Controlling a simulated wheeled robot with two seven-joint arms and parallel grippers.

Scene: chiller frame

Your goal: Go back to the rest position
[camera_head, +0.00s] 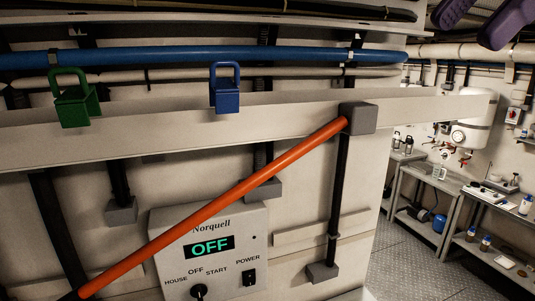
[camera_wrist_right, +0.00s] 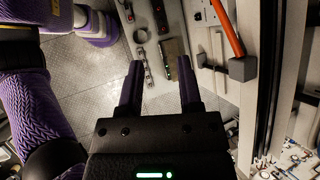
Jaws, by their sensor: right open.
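My right gripper (camera_head: 467,33) is at the top right corner of the head view, with its two purple fingers apart. In the right wrist view its fingers (camera_wrist_right: 159,65) are spread with nothing between them. It is well to the right of the chiller frame's pale rail (camera_head: 180,131) and touches nothing that I can see. My left gripper shows in neither view.
A green padlock (camera_head: 75,104) and a blue padlock (camera_head: 225,96) are on the rail. An orange bar (camera_head: 215,207) slants across the Norquell panel (camera_head: 216,250), which reads OFF. Shelves (camera_head: 424,196) stand at the right. Grey floor (camera_head: 410,274) between is clear.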

